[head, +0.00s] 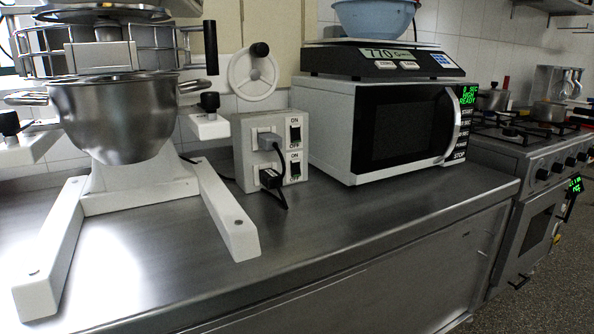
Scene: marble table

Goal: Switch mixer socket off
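A grey socket box (243,165) stands on the steel counter between the mixer and the microwave. Its front has two black rocker switches, an upper one (295,135) and a lower one (295,168), each with ON above and OFF below. A grey plug (268,141) sits beside the upper switch and a black plug (270,178) with a black cable beside the lower one. Which plug feeds the mixer, and the rocker positions, I cannot tell. The large mixer (140,185) with a steel bowl (115,120) stands at the left. Neither gripper is in view.
The microwave (335,150) stands right of the box, with a scale (380,62) and blue bowl (373,18) on top. A mixer leg (228,215) reaches forward left of the box. The steel counter (340,225) is clear in front. A stove (530,160) is at the right.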

